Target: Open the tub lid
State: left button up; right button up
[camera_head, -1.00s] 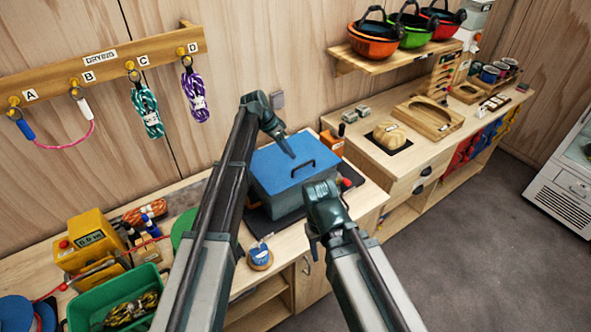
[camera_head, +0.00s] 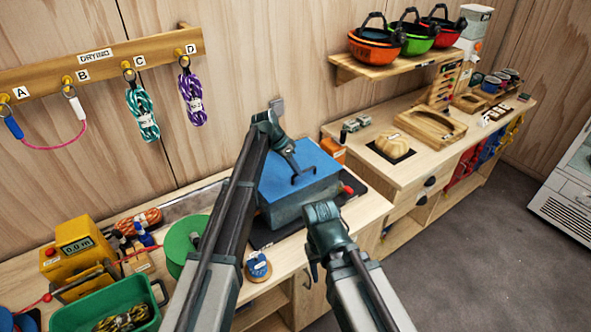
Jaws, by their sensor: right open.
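The grey tub (camera_head: 295,212) stands on a dark mat on the bench, mid-picture. Its blue lid (camera_head: 318,160) lies on top and looks closed, with a dark handle (camera_head: 304,178) on it. My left gripper (camera_head: 297,169) is over the lid, its fingertips at or just above the handle. I cannot tell whether they touch it or how far apart they are. My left arm hides the tub's left side. My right gripper (camera_head: 313,273) is open and empty, pointing down in front of the tub and apart from it.
A round blue-and-tan item (camera_head: 257,266) and a green disc (camera_head: 184,241) lie left of the tub. A yellow device (camera_head: 80,240) and a green crate (camera_head: 60,318) stand farther left. A higher counter (camera_head: 375,165) is to the right. Open floor (camera_head: 470,260) lies at right.

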pick_arm(q)
grip_shut()
dwell(1.0)
